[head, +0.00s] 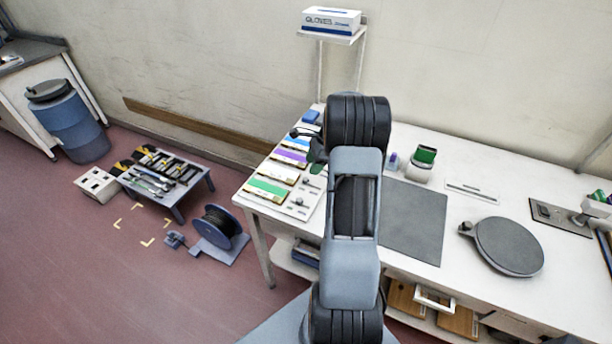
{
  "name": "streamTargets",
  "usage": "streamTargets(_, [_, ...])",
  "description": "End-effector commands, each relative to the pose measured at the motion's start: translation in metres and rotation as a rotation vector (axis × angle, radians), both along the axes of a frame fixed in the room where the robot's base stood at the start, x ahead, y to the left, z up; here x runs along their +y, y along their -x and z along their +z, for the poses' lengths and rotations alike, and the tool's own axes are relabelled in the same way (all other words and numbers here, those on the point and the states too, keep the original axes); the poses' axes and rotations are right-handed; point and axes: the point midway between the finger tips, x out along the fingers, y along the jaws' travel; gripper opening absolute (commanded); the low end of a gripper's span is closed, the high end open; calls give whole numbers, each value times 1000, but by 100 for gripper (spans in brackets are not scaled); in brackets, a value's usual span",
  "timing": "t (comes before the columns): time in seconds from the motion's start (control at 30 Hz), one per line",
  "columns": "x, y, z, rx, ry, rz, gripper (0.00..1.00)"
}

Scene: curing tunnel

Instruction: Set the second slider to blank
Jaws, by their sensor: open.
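A white slider panel (309,198) lies along the left end of the white bench. It bears a row of coloured cards: a green card (267,187), a white card (279,172), a purple card (290,157), and paler and blue ones further back. Small grey slider knobs (300,202) show at the right of the near rows. The far rows' right side is partly hidden by my arm. I cannot read any label or tell which setting the second slider has. My gripper is not clearly visible; my arm stands in front of the panel's right side and hides that area.
A dark mat (412,222) and round grey plate (508,246) lie on the bench to the right. A green-topped container (420,165) stands behind the mat. A glove box (331,19) sits on a raised shelf.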

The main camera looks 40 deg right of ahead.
Motion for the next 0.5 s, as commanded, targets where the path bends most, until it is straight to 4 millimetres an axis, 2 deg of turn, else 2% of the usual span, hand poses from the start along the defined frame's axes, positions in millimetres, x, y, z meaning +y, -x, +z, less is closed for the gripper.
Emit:
streamTargets(0.2, [14,-5,-34,3,-1,2,50])
streamTargets(0.5, [22,-10,-56,0,0,1,50])
